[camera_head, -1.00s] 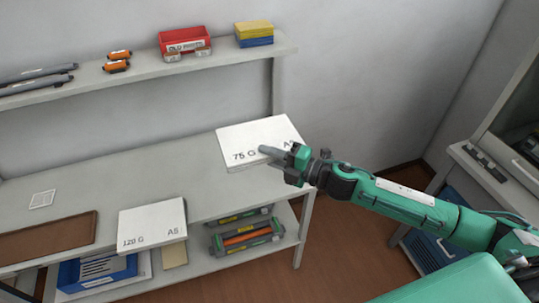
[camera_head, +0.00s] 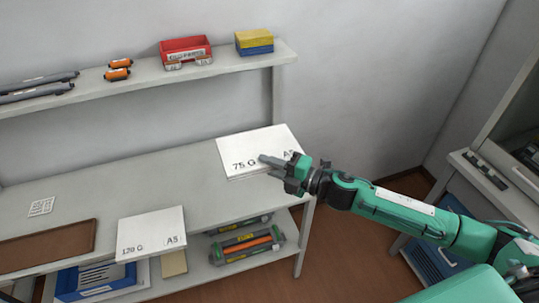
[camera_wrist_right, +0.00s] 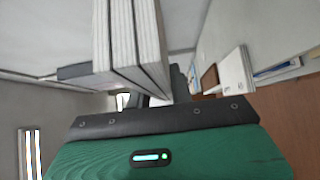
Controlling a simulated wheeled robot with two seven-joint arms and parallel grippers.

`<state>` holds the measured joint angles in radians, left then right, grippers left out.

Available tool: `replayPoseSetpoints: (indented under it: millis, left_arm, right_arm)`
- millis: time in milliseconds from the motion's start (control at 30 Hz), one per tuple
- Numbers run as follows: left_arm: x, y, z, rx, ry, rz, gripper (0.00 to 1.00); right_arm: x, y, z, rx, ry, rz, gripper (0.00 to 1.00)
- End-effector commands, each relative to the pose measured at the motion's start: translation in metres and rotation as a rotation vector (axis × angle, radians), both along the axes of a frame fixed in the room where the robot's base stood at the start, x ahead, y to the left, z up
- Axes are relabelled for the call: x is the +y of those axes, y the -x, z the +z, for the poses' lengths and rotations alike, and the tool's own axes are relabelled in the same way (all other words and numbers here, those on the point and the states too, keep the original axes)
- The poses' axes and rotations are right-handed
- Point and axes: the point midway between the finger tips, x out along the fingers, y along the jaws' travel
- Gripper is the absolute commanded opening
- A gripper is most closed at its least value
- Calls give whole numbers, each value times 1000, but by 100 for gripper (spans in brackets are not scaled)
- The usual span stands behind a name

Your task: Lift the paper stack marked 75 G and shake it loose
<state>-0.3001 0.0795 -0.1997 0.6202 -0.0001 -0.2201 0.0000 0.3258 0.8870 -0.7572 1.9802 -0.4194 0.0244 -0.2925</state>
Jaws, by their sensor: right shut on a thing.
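The white paper stack marked 75 G (camera_head: 245,148) is at the right end of the worktop in the head view, its printed top facing up. My right gripper (camera_head: 273,162) is shut on its near right edge, one finger lying across the top beside the print. In the right wrist view the stack's layered edge (camera_wrist_right: 130,45) rises close in front of the gripper. I cannot tell how far its underside is from the worktop. My left gripper is not in view.
A second stack marked 120 G (camera_head: 150,230) lies at the worktop's front edge, near a brown tray (camera_head: 45,245). A shelf above holds a red bin (camera_head: 186,48), yellow and blue boxes (camera_head: 254,42) and orange cartridges (camera_head: 118,69). The worktop's middle is clear.

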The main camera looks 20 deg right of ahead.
Motion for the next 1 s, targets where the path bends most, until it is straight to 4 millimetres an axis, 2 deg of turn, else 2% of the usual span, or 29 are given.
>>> replayPoseSetpoints:
  millis: [33, 100, 200, 267, 333, 400, 1000]
  left_arm:
    - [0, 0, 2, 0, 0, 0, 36]
    - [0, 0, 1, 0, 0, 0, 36]
    - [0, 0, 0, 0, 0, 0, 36]
    - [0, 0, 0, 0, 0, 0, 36]
    - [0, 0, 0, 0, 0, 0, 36]
    - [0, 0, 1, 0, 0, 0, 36]
    - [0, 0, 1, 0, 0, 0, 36]
  right_arm:
    - [-1, -2, 23, -20, 4, 4, 0]
    - [-1, -2, 48, -23, 6, 5, 0]
    - [0, -1, 57, -13, 3, 3, 0]
    - [1, 0, 45, -3, -2, 2, 0]
    - [1, 1, 19, 3, -4, 0, 0]
    - [0, 0, 4, -2, -4, 0, 0]
    - [4, 3, 3, -8, -2, -6, 0]
